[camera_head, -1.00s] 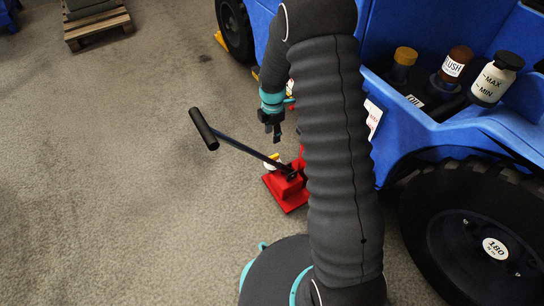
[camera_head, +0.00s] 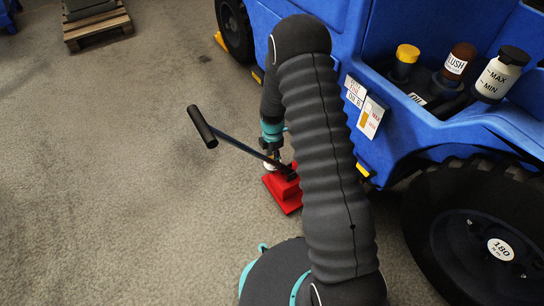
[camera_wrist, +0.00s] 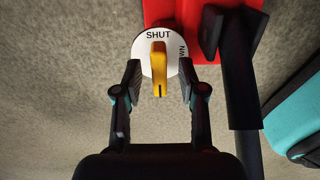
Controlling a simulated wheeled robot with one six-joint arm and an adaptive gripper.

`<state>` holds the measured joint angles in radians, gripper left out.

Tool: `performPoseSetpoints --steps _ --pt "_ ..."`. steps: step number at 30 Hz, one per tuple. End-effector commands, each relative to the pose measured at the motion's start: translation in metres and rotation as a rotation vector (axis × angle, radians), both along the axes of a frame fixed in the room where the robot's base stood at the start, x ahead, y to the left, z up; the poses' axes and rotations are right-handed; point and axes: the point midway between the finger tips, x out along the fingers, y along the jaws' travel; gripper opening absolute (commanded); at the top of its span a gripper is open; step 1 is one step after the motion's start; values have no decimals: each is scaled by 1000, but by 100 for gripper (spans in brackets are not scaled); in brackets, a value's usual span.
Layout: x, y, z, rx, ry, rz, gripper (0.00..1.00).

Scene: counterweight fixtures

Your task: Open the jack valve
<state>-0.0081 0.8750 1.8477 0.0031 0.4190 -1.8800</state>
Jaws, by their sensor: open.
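The jack (camera_head: 284,190) is red with a long black handle (camera_head: 203,127) and stands on the floor beside the blue vehicle. Its valve is a yellow lever knob (camera_wrist: 159,68) on a white disc (camera_wrist: 146,49) marked "SHUT" at the top, with a partly hidden marking at its right. The lever lies in line with the "SHUT" mark. My gripper (camera_wrist: 159,86) is open, one finger on each side of the yellow knob, with visible gaps to it. In the head view my gripper (camera_head: 271,155) is at the jack, partly hidden by the handle.
The jack's dark handle bar (camera_wrist: 240,80) passes close to the right of my gripper. The blue vehicle (camera_head: 440,130) with a large black wheel (camera_head: 480,235) stands to the right. The floor (camera_head: 110,190) on the left is clear; a pallet (camera_head: 97,28) lies far back.

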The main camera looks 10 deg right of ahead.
Motion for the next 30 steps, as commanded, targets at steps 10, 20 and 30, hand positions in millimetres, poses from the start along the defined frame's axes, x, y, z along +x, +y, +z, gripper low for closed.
performPoseSetpoints --steps 10,20,30 --pt "0 0 0 0 -1 0 18" --pt "0 2 0 0 0 5 0" --pt "0 1 -1 -1 1 126 0"
